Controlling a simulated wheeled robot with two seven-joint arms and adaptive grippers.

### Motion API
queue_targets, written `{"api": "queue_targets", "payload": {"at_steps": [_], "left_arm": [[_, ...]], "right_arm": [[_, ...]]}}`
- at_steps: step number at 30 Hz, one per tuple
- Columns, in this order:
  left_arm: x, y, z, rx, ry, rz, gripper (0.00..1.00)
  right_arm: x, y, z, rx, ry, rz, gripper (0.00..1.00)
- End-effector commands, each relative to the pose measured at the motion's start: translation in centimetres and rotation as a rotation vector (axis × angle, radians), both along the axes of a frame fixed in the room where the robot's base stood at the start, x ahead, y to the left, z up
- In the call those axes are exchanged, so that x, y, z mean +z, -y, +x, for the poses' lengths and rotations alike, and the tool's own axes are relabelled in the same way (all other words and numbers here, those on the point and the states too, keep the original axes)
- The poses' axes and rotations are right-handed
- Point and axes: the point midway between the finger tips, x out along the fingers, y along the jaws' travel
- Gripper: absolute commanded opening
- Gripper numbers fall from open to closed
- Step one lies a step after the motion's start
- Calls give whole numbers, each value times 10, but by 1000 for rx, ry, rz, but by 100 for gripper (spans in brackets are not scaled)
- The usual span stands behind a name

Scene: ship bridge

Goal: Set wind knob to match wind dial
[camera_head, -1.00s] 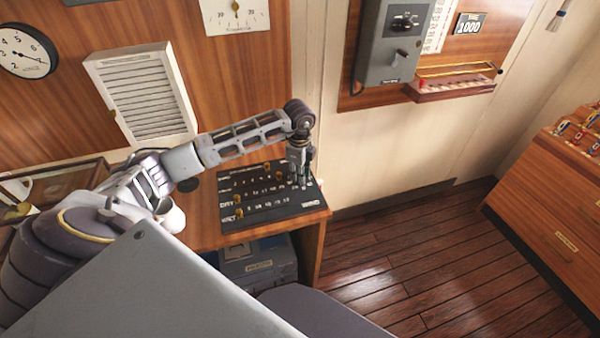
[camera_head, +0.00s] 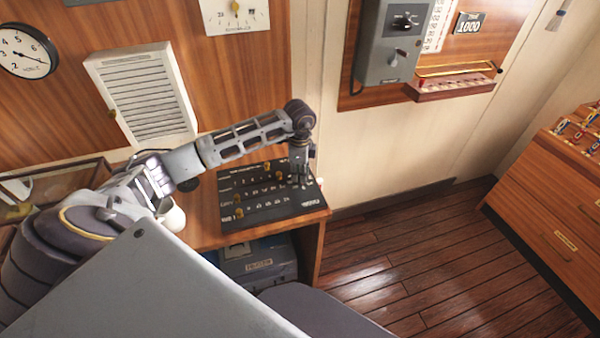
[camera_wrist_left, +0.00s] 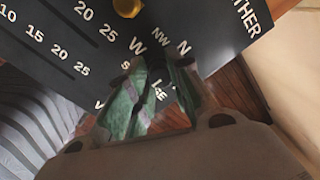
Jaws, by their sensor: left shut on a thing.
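A black panel (camera_head: 245,217) with white lettering and several yellow knobs lies on the wooden desk. My left gripper (camera_head: 302,180) points down at its right part. In the left wrist view my gripper (camera_wrist_left: 157,75) has its green-padded fingers among the letters N, NW and W on the panel (camera_wrist_left: 95,48). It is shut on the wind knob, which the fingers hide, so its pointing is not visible. A round white dial (camera_head: 27,50) with a black rim and a needle hangs on the wall at the left; its lettering is too small to read surely. My right gripper is not in view.
A yellow knob (camera_wrist_left: 127,7) sits near the fingers. A white louvred box (camera_head: 145,95), a barometer (camera_head: 235,15) and a grey switch box (camera_head: 395,45) are on the wall. Wooden drawers (camera_head: 555,205) stand at the right. The floor (camera_head: 400,265) between is clear.

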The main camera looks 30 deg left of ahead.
Motion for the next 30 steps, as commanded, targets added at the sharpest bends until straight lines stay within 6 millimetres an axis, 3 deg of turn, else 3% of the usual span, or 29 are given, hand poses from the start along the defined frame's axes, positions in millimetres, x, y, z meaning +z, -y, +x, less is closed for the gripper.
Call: {"api": "queue_targets", "payload": {"at_steps": [1, 6, 20, 30], "left_arm": [[1, 0, 0, 0, 2, 1, 22], [0, 0, 0, 0, 1, 0, 44], [4, 0, 0, -1, 1, -1, 44], [38, 0, 0, -1, 4, -1, 44]], "right_arm": [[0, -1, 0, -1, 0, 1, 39], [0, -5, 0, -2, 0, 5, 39], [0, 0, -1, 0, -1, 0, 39], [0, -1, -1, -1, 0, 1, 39]]}}
